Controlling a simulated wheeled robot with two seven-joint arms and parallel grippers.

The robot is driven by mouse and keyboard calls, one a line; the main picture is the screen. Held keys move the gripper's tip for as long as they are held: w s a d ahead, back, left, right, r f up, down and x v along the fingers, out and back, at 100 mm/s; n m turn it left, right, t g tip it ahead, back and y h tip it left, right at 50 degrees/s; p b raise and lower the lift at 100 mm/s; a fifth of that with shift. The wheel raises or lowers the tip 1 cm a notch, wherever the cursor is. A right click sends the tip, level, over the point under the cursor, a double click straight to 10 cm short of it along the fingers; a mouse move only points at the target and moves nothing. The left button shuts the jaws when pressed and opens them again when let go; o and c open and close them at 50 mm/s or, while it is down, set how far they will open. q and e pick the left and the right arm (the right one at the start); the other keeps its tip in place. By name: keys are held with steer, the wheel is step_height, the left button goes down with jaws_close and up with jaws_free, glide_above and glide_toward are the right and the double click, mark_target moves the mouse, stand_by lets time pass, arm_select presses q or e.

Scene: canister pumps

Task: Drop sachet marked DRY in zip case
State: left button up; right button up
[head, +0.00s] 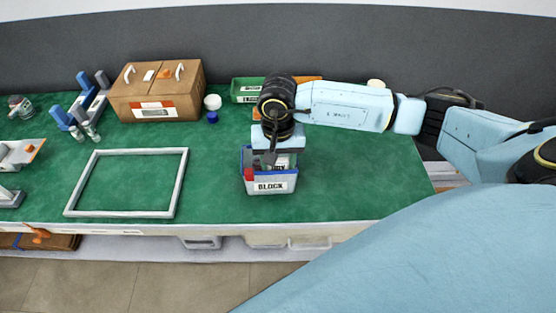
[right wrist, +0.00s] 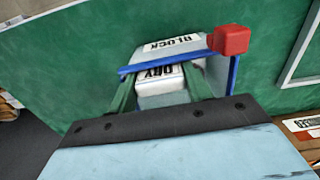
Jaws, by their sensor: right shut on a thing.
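My right gripper (head: 272,156) points down into the bin labelled BLOCK (head: 270,187). In the right wrist view, its two green fingers (right wrist: 160,94) are shut on a white sachet marked DRY (right wrist: 160,82). The sachet is at the mouth of the bin, whose blue rim (right wrist: 235,75) runs beside it. In the head view the sachet shows partly below the gripper (head: 280,164). A brown case (head: 158,92) with two white handles and a red-and-white label stands at the back left; I cannot see a zip on it. My left gripper is out of view.
A red block (right wrist: 231,39) sits at the bin's rim. A grey frame (head: 182,180) lies left of the bin on the green bench. A white and a blue cap (head: 212,117) stand right of the case. A green tray (head: 240,92) is behind my arm.

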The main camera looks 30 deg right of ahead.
steer(key=o, duration=1)
steer(key=shift+o, duration=0.2)
steer(key=shift+r, duration=0.1)
steer(key=shift+r+p, duration=2.65)
steer(key=shift+r, duration=2.3)
